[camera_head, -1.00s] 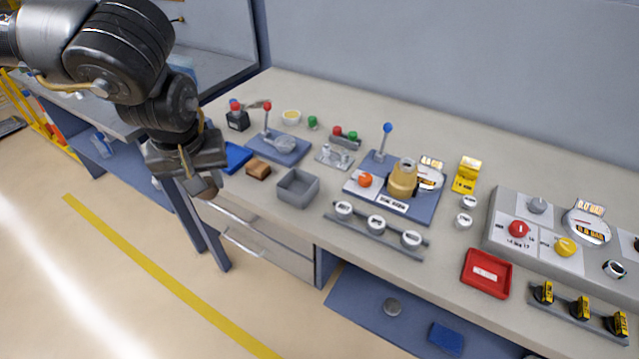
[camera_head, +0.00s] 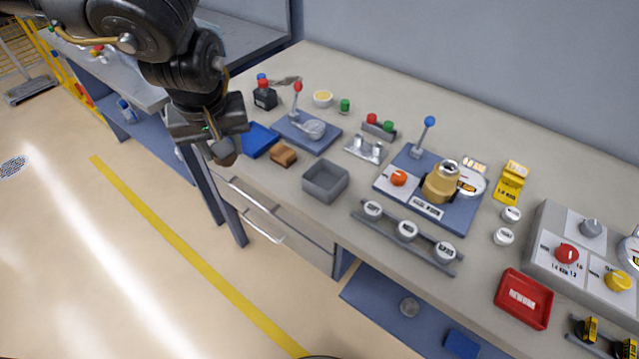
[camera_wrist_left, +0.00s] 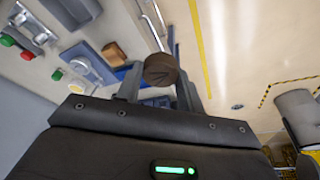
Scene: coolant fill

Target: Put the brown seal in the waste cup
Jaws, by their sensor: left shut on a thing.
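The brown seal is a short round brown piece; in the left wrist view the seal (camera_wrist_left: 161,69) sits between the fingers of my left gripper (camera_wrist_left: 160,85). In the head view my left gripper (camera_head: 224,146) is shut on it, fingers down, just off the bench's front edge and left of the blue tray. The seal (camera_head: 226,158) shows there as a small brown piece, partly covered by the fingers. No cup is labelled as waste; a grey open square bin (camera_head: 326,194) stands at the bench front, right of the gripper, and looks empty. My right gripper is out of view.
A blue tray (camera_head: 258,138) and a brown block (camera_head: 284,155) lie between the gripper and the grey bin. Behind stand a red-knobbed lever (camera_head: 297,100) and a small yellow-filled bowl (camera_head: 323,98). A gauge station (camera_head: 440,183) stands to the right. The floor before the bench is clear.

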